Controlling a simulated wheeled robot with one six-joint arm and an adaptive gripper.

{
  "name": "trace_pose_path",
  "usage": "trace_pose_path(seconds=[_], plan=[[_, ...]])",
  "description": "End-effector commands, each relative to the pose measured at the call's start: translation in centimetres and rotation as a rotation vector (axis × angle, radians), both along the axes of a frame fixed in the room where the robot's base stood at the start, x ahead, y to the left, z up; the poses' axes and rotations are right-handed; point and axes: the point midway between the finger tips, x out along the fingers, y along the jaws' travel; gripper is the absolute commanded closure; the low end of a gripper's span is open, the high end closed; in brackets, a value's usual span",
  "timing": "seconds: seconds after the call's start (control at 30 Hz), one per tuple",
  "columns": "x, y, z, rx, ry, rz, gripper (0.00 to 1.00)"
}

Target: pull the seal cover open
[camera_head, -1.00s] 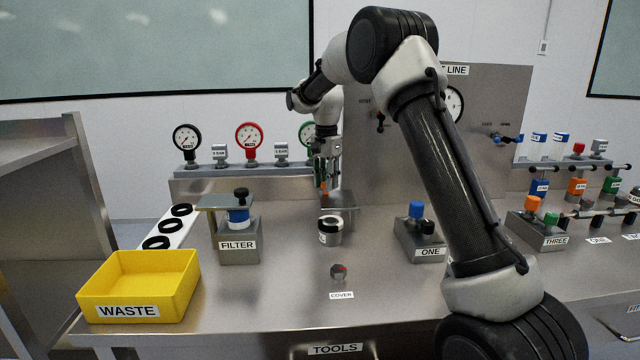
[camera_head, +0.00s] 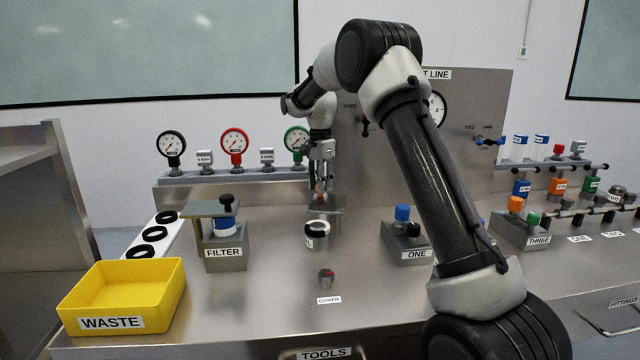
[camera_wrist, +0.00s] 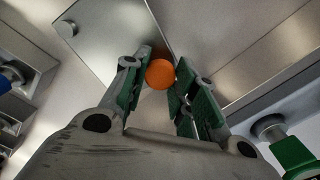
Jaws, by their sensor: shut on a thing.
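A flat metal plate (camera_head: 327,205), apparently the seal cover, lies at the back middle of the bench in the head view. The plate also shows at the top of the wrist view (camera_wrist: 105,45). A round orange knob (camera_wrist: 160,74) sits between my finger pads in the wrist view. My gripper (camera_head: 319,190) points down over the plate. In the wrist view my gripper (camera_wrist: 160,88) is shut on the orange knob. The fingers hide part of the knob, and how it joins the plate is not clear.
The FILTER stand (camera_head: 226,260) and yellow WASTE bin (camera_head: 120,295) are left. Block ONE (camera_head: 408,248) is right. Gauges (camera_head: 234,143) line the back.

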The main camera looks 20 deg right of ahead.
Motion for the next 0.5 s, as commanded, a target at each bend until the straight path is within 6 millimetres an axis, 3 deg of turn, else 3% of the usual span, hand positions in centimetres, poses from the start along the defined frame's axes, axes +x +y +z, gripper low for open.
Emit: trace_pose_path(seconds=[0.03,0.07,0.17,0.5], plan=[[0.07,0.00,0.09,0.000,-0.003,0.001,1.00],[0.07,0.00,0.09,0.000,-0.003,0.001,0.69],[0.05,0.00,0.08,0.000,-0.003,0.001,0.50],[0.03,0.00,0.20,-0.001,-0.001,0.001,0.49]])
